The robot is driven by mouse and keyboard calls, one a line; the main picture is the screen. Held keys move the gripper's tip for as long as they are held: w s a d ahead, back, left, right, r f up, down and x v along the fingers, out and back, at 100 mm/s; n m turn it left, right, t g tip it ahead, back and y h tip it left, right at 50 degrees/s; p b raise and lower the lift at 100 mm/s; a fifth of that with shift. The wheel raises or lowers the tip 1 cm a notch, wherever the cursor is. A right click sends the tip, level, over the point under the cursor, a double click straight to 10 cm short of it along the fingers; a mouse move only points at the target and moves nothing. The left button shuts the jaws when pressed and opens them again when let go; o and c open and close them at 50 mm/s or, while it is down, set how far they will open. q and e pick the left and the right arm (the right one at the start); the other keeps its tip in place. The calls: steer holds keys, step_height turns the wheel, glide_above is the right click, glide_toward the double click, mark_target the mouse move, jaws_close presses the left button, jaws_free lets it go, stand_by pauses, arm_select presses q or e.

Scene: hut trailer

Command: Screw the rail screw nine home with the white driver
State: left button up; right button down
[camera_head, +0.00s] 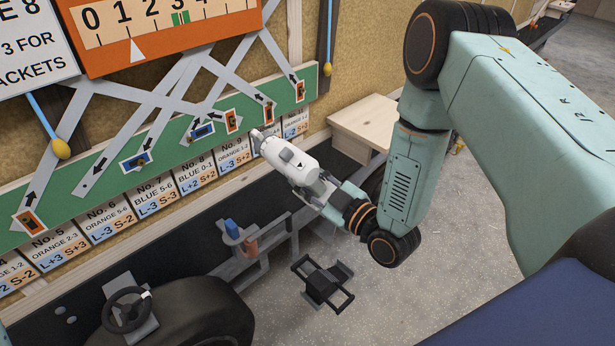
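The white driver (290,160) is held by my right gripper (322,190), whose arm comes in from the right. The driver points up and left, with its nose at the lower edge of the green board (110,170). The nose is just right of the label No. 9 (232,150) and below an orange bracket (268,112). Another orange bracket (231,121) sits above No. 9. Rail screw nine cannot be made out; the driver's nose may hide it. Whether the nose touches the board cannot be told. My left gripper is not in view.
Several grey strips cross the green board beneath an orange scale (160,30). A pale wooden box (365,125) stands behind my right arm. Below are a holder with a blue item (232,228), a black frame (322,284) and a hand wheel (127,309).

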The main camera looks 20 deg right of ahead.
steer(key=b+x, duration=0.1)
steer(key=x, duration=0.2)
steer(key=shift+w+d+f, duration=0.1)
steer(key=shift+w, duration=0.25)
steer(key=b+x, duration=0.1)
steer(key=x, duration=0.1)
steer(key=shift+w, duration=0.35)
steer(key=shift+s+a+r, duration=0.2)
steer(key=shift+a+r, duration=0.05)
steer(key=shift+w+f, duration=0.1)
steer(key=shift+w, duration=0.1)
steer(key=shift+w+a+b, duration=0.15)
steer(key=shift+b, duration=0.25)
steer(key=shift+w, duration=0.4)
